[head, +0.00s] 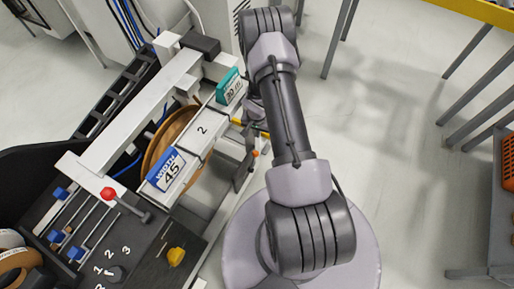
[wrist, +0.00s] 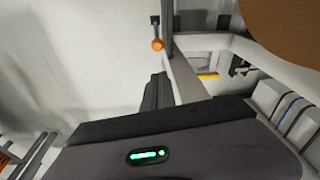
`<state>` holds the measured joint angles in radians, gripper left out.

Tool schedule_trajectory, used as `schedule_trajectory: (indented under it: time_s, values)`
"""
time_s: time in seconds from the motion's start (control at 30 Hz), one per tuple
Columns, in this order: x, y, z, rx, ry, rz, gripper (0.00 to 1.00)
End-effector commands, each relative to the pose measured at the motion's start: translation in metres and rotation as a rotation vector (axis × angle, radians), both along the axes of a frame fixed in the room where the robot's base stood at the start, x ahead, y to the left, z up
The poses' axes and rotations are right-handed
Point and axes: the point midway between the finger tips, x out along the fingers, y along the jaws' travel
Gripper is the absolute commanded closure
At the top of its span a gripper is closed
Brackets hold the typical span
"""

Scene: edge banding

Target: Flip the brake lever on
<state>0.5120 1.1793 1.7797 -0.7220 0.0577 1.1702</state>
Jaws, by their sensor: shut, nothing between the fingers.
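A short dark lever with an orange ball end (head: 256,153) sticks out from the right side of the edge banding machine. An orange-ball lever (wrist: 157,45) also shows at the top centre of the wrist view, its ball hanging below a dark pivot. No label marks it as the brake lever. My gripper (wrist: 157,80) shows in the wrist view as dark fingers beyond the body with the green light. It is shut and empty, below the orange ball in the picture, with a visible gap. In the head view my arm hides most of the gripper.
A brown reel (head: 165,143) lies behind the white beam with the numbered displays.

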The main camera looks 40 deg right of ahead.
Motion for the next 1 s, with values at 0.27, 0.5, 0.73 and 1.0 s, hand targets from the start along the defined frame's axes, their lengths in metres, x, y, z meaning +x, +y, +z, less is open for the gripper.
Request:
schedule_trajectory:
  time_s: [0.27,0.5,0.73,1.0]
  values:
    - [0.006,-0.006,-0.064,0.0,0.001,0.0,1.0]
    - [0.012,-0.011,-0.117,0.0,0.001,-0.001,1.0]
    - [0.016,-0.015,-0.156,-0.001,0.001,0.0,1.0]
    - [0.018,-0.016,-0.164,0.0,0.0,0.0,1.0]
